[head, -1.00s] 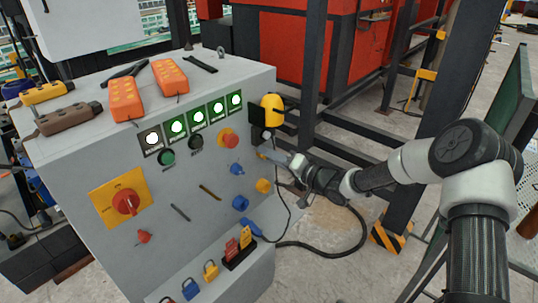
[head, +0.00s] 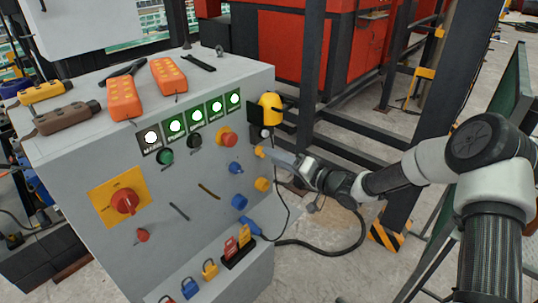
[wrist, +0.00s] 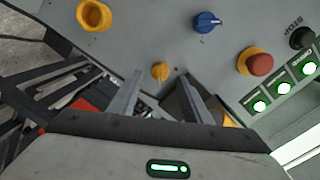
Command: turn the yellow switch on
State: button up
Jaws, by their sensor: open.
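The yellow switch (wrist: 160,71) is a small round knob on the grey panel. In the wrist view it sits just beyond my fingertips, between their lines. In the head view it shows as a small yellow spot (head: 260,151) at the panel's right edge, just left of my fingertips. My gripper (wrist: 160,88) is open and empty, with one finger on each side of the knob's line. In the head view my gripper (head: 274,157) points left at the panel. I cannot tell whether the fingers touch the knob; its exact turn angle is too small to read.
Near the switch are a blue knob (wrist: 206,22), a yellow ring-shaped fitting (wrist: 93,14) and a red mushroom button (wrist: 259,64) on a yellow base. Lit green indicators (head: 196,117) run along the panel top. A yellow-topped device (head: 270,104) stands above my gripper. A dark post (head: 312,60) rises behind.

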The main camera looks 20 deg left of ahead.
jog(key=f+v, duration=0.1)
jog(key=v, duration=1.3)
jog(key=shift+r, duration=0.5)
jog(key=w+d+r+t+h+p, duration=0.2)
jog(key=d+r+h, duration=0.4)
jog(key=d, duration=0.1)
jog(key=w+d+r+t+h+p, duration=0.2)
jog(key=d+r+h+p, duration=0.1)
jog(key=d+r+h, duration=0.4)
jog(key=s+d+r+h, duration=0.3)
jog(key=s+d+r, duration=0.3)
jog(key=d+r, duration=0.1)
jog(key=s+d+r+m+g+h+p, duration=0.1)
jog(key=s+d+r+p, duration=0.15)
jog(key=s, duration=0.45)
jog(key=s+d+r+m+g+h+p, duration=0.1)
jog(key=s+r+g, duration=0.15)
jog(key=s, duration=0.45)
jog(key=s+a+r+g+y, duration=0.1)
jog(key=s+a+y, duration=0.1)
jog(key=s, duration=1)
jog(key=shift+a+p, duration=0.4)
jog(key=shift+a, duration=0.1)
jog(key=shift+r, duration=0.2)
